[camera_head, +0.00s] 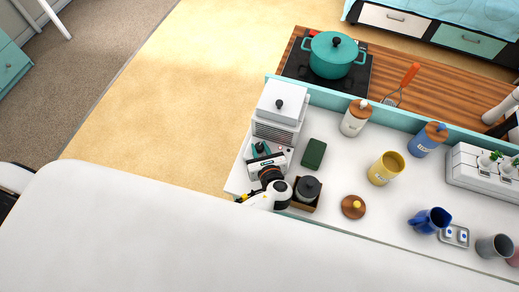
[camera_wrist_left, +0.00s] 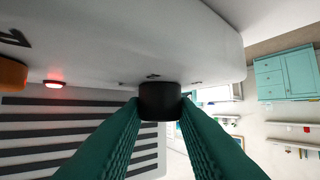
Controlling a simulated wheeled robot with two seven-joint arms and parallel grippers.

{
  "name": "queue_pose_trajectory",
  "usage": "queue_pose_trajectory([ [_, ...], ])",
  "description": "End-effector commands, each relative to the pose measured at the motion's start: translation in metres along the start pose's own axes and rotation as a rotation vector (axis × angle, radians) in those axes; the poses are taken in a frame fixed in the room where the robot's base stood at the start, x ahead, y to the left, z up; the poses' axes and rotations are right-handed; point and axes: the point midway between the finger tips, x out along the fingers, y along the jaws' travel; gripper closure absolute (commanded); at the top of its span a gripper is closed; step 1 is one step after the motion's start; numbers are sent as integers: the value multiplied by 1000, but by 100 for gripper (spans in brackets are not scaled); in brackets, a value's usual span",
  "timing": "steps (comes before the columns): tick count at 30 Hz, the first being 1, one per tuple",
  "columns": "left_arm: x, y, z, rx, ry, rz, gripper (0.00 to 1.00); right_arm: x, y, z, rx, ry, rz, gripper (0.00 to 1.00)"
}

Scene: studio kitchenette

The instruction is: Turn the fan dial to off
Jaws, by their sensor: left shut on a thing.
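The fan, a white box with a slatted grille (camera_head: 275,131), stands at the left end of the counter. In the left wrist view, its dark grille slats (camera_wrist_left: 75,135) show beside a white panel with a black dial (camera_wrist_left: 160,100). My left gripper (camera_head: 261,149) is at the fan's near side. Its teal fingers are shut on the dial from both sides, as the left wrist view shows. The dial is hidden in the head view. I cannot read which setting it points to. My right gripper is not in view.
A red light (camera_wrist_left: 53,84) glows on the panel near an orange part (camera_wrist_left: 12,73). A dark green block (camera_head: 314,154), a dark-lidded jar (camera_head: 308,188) and a yellow mug (camera_head: 385,168) stand right of my gripper. A teal pot (camera_head: 333,57) sits on the hob behind.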

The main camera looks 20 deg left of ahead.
Motion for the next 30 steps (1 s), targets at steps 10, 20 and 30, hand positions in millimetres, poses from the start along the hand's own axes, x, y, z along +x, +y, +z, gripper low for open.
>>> queue_pose_trajectory([
  [10,1,1,-1,-25,3,-61,97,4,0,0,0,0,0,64],
  [20,1,1,-2,-26,4,-63,97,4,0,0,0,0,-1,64],
  [30,0,1,-1,-26,2,-62,53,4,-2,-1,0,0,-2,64],
])
